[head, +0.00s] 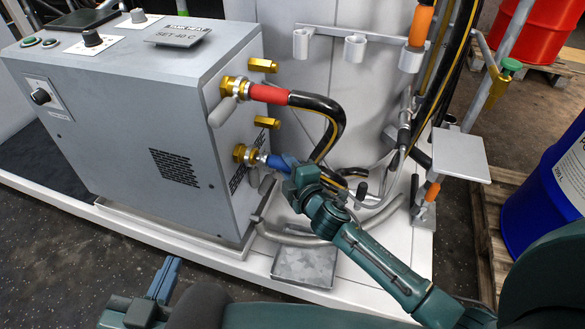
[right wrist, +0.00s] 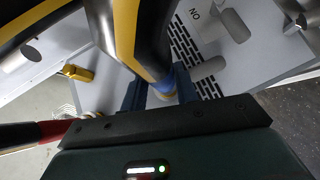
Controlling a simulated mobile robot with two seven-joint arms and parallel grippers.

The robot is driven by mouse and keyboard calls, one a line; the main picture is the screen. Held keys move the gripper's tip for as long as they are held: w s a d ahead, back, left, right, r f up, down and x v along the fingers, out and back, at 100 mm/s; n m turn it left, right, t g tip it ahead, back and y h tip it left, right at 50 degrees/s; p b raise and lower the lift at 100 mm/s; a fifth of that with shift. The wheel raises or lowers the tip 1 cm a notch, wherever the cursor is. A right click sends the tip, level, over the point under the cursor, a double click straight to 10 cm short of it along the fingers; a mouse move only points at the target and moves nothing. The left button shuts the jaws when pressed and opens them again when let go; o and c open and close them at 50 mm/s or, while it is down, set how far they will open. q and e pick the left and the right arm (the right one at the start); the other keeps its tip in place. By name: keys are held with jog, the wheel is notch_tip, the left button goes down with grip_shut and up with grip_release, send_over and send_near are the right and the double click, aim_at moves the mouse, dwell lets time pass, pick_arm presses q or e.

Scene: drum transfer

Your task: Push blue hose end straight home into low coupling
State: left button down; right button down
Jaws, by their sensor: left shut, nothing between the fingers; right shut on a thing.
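The low coupling (head: 243,153) is a brass fitting on the side of the grey unit. The blue hose end (head: 276,162) is in line with it and its metal tip meets the coupling's mouth; I cannot tell how deep it sits. My right gripper (head: 291,168) is shut around the blue hose end and hides part of it. In the right wrist view the blue sleeve (right wrist: 182,82) of the black, yellow-striped hose (right wrist: 142,38) is between the dark blue fingers; the coupling is mostly hidden. My left gripper (head: 166,277) is shut and empty at the lower left, away from the unit.
Above, a red hose end (head: 268,94) sits at the upper coupling (head: 232,87). Two brass blocks (head: 264,65) (head: 267,122) stick out beside the couplings. A small grey plate (head: 460,155), a blue drum (head: 548,190) and a pallet (head: 492,215) stand to the right.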

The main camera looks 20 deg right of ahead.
aim_at(276, 162)
jog(key=shift+w+a+r, duration=0.1)
jog(key=shift+w+a, duration=0.6)
jog(key=shift+a, duration=0.4)
jog(key=shift+w+a+r, duration=0.1)
jog(key=c, duration=1)
grip_release()
jog(key=shift+f, duration=0.25)
